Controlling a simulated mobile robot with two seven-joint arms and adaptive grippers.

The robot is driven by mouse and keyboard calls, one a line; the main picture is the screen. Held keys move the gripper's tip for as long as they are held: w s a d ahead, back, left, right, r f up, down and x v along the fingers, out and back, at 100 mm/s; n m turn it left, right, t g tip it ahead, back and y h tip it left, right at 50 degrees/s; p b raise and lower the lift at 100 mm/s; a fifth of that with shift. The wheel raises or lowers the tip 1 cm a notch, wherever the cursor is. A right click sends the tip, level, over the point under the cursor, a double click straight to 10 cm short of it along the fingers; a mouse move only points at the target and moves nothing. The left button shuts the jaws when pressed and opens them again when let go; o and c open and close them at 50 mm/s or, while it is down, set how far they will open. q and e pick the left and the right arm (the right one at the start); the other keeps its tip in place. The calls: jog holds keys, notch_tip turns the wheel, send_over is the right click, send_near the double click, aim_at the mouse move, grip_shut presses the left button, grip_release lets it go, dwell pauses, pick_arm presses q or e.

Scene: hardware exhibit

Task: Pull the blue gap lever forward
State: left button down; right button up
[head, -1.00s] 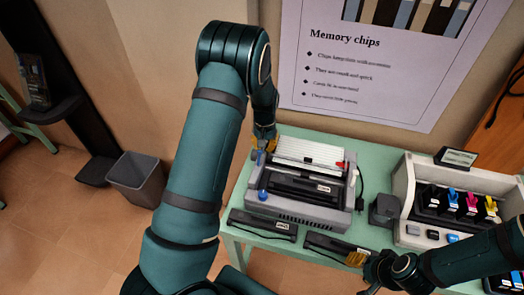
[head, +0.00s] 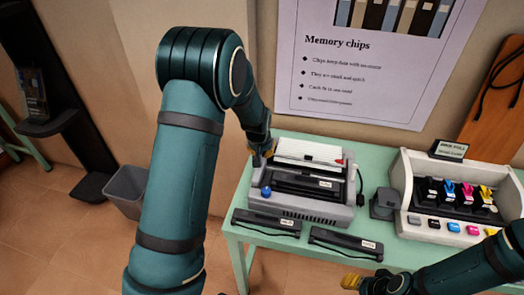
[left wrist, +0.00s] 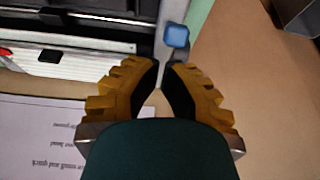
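The grey machine (head: 300,208) stands on the green table with a white slatted panel at its back. A blue knob (head: 266,191) shows at its left front. In the left wrist view a blue square-ended lever (left wrist: 177,36) stands at the machine's edge, just beyond the fingertips; I cannot tell if it is the same part. My left gripper (head: 262,150) is at the machine's back left corner; in its wrist view its fingers (left wrist: 164,68) are a little apart, with nothing clearly held. My right gripper (head: 352,281) is at the table's front edge, its fingers partly hidden.
Two black bars (head: 267,222) (head: 346,243) lie in front of the machine. A white unit (head: 447,226) with colored cartridges stands at the right. A dark box (head: 383,203) sits between. The wall with a poster (head: 350,80) rises close behind the table.

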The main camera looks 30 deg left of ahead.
pick_arm(q)
jog(key=shift+w, duration=0.15)
pick_arm(e)
jog(key=shift+w, duration=0.15)
pick_arm(q)
jog(key=shift+r+p, duration=0.6)
jog(key=shift+r, duration=0.15)
pick_arm(e)
jog(key=shift+r, duration=0.55)
pick_arm(q)
jog(key=shift+r, duration=0.1)
pick_arm(e)
jog(key=shift+r, duration=0.2)
